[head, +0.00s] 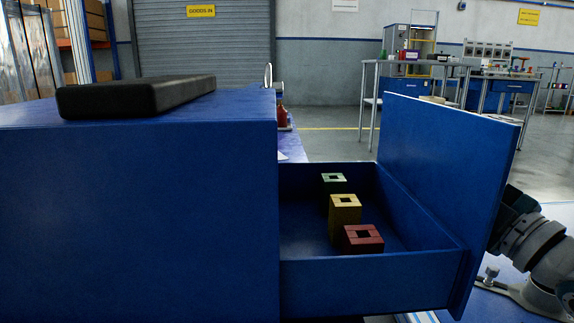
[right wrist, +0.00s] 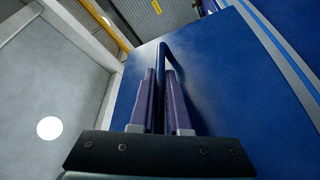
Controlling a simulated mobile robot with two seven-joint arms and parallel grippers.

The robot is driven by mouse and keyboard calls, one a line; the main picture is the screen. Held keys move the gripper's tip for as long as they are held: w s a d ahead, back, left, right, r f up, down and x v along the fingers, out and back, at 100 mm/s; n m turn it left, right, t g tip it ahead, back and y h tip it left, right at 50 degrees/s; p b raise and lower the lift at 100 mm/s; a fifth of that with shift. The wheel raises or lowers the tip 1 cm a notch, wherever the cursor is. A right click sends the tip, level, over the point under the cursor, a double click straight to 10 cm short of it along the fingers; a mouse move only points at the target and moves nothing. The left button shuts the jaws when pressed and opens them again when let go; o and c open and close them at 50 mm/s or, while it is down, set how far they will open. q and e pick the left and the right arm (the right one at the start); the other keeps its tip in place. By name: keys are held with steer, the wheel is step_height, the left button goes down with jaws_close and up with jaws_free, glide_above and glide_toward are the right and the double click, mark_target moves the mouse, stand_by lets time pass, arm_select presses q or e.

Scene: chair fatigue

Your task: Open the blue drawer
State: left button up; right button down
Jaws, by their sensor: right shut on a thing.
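The blue drawer (head: 435,150) is pulled well out of the right side of the blue cabinet (head: 140,215) in the head view. Its tall front panel faces right, and its outer face fills much of the right wrist view (right wrist: 235,95). A red block (head: 362,240), a yellow block (head: 344,215) and a green block (head: 333,179) stand inside, each with a square hole in its top. My right gripper (right wrist: 160,78) is shut on the drawer's blue bar handle (right wrist: 163,52). In the head view the drawer front hides the handle and the fingers. My left gripper is out of view.
A long dark block (head: 140,95) lies on the cabinet top. Behind, a workbench (head: 410,63) and a blue bench (head: 508,87) stand near the back wall. Open grey floor lies between them and the drawer.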

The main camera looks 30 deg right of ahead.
steer(key=c, duration=0.9)
jaws_free()
steer(key=shift+s, duration=0.1)
steer(key=shift+s, duration=0.3)
steer(key=p+v, duration=0.3)
steer(key=v, duration=0.6)
steer(key=shift+s+a+f, duration=0.1)
